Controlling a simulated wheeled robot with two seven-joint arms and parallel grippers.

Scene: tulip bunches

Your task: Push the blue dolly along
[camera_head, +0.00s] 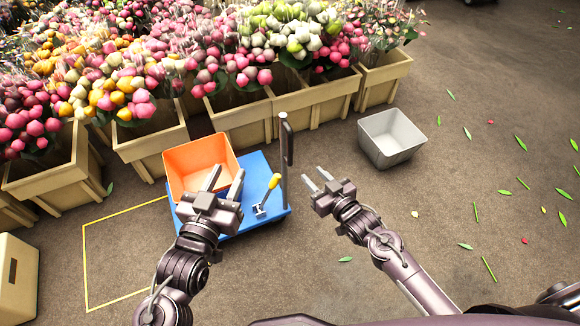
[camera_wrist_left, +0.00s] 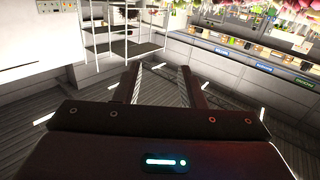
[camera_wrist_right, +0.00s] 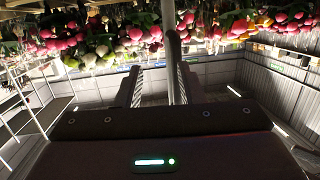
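The blue dolly (camera_head: 257,171) stands on the floor in the head view, left of centre. It bears an orange crate (camera_head: 195,165) and a small yellow-handled tool (camera_head: 270,187). A dark grey upright handle (camera_head: 285,145) rises at its right side. My left gripper (camera_head: 225,179) is open and appears over the dolly, in front of the crate, hiding part of both. My right gripper (camera_head: 315,175) is open, right of the handle, with its fingers pointing towards it. In the right wrist view a grey post (camera_wrist_right: 171,45) shows beyond and between the open fingers.
Wooden planters (camera_head: 150,148) full of flowers line the back. A yellow outline (camera_head: 84,265) marks the floor left of the dolly. A grey bin (camera_head: 392,137) stands to the right, and a beige box (camera_head: 15,280) at far left. Leaves and petals litter the open floor at right.

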